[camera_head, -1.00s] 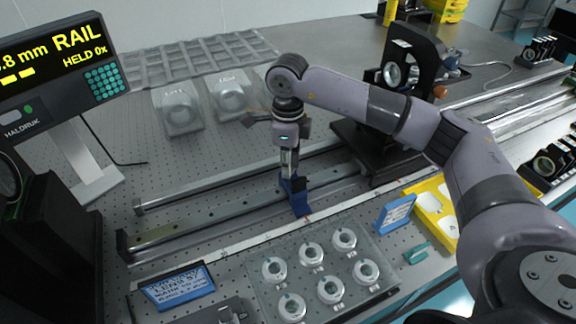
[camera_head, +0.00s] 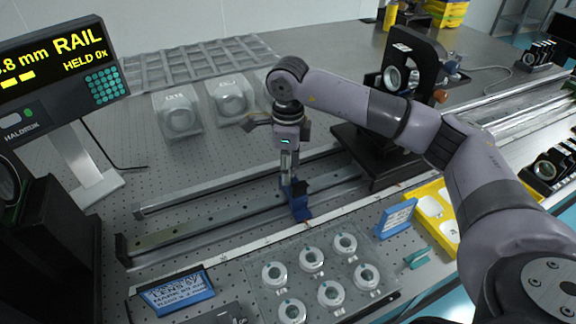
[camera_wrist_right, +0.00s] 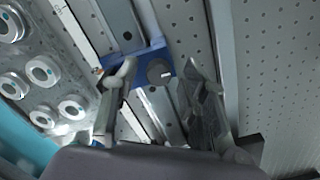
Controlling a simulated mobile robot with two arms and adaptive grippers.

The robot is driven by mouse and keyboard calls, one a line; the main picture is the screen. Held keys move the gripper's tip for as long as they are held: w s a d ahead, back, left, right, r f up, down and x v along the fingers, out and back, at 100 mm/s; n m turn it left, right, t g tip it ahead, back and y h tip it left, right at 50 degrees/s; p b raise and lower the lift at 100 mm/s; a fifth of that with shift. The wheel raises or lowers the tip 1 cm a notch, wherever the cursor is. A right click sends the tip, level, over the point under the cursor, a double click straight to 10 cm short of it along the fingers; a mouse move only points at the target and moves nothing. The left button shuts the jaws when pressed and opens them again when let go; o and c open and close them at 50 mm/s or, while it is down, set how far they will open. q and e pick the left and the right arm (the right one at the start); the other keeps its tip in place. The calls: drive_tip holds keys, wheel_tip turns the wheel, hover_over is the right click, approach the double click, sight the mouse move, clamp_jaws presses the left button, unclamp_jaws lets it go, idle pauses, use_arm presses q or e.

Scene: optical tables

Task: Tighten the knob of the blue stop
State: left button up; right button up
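The blue stop (camera_head: 299,204) sits on the near metal rail in the head view, close to its near edge. In the right wrist view the blue stop (camera_wrist_right: 141,53) straddles the rail, and its dark round knob (camera_wrist_right: 158,72) faces the camera. My right gripper (camera_head: 289,172) points down over the stop. In the right wrist view my right gripper (camera_wrist_right: 160,72) is open, with one finger on each side of the knob and gaps showing. In the head view the gripper partly hides the stop and its knob. My left gripper is not in view.
A tray of ring-shaped lenses (camera_head: 360,298) lies in front of the rail. A blue label stand (camera_head: 178,291) is left of it. A black optics mount (camera_head: 410,75) stands on the rail to the right.

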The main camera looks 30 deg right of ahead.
drive_tip(key=shift+r, duration=0.15)
wheel_tip(320, 180, up, 12)
idle(0.6)
drive_tip(key=shift+f, duration=0.2)
